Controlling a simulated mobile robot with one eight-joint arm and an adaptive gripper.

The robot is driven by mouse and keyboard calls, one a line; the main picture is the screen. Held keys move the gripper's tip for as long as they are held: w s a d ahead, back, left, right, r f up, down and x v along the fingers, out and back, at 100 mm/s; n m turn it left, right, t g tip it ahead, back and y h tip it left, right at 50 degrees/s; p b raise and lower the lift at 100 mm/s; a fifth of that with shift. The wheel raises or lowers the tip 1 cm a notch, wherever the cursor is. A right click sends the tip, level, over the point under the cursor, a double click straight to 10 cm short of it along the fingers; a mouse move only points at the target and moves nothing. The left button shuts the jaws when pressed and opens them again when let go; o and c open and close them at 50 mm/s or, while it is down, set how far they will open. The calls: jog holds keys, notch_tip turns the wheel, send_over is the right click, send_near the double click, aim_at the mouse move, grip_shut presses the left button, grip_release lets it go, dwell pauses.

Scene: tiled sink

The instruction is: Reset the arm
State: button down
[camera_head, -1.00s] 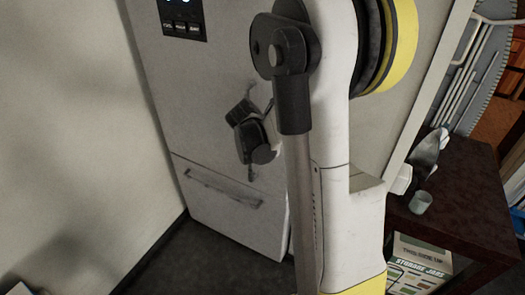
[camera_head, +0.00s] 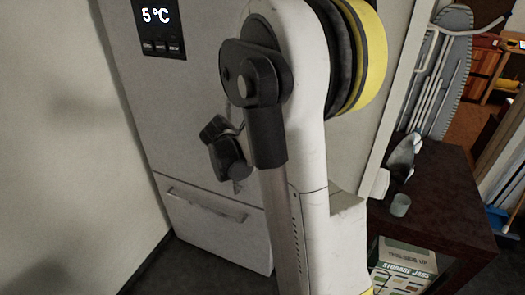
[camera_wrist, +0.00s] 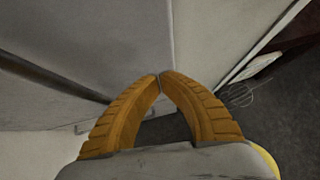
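My gripper (camera_wrist: 160,78) shows in the wrist view with its two ribbed orange fingers meeting at the tips. Nothing is held between them. The fingers point toward pale panels, with dark floor below. In the head view my arm stands tall in the middle, in front of the fridge (camera_head: 180,130). My gripper's fingers cannot be made out there.
The fridge has a lit display (camera_head: 162,17) and a lower drawer handle (camera_head: 207,204). At right, a dark table (camera_head: 440,200) bears a small cup (camera_head: 400,205); a storage jars box (camera_head: 405,270) sits below. A pale wall (camera_head: 50,130) is left.

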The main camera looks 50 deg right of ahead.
jog(key=p+v, duration=0.2)
jog(key=v, duration=0.6)
jog(key=shift+s+a+r, duration=0.1)
jog(key=shift+s+a, duration=0.05)
jog(key=shift+a, duration=0.1)
jog(key=s+a+m+t+y+b, duration=0.2)
jog(key=s+a+m+y, duration=0.2)
jog(key=a+m, duration=0.6)
jog(key=s+a+m+t+y+b, duration=0.2)
jog(key=s+a+m, duration=0.5)
jog(key=a, duration=1)
jog(key=m+y+b, duration=0.1)
jog(key=m+y, duration=0.1)
jog(key=m, duration=0.1)
jog(key=shift+s+f+m+t+y, duration=0.3)
jog(key=shift+s+f, duration=0.05)
jog(key=shift+a, duration=0.15)
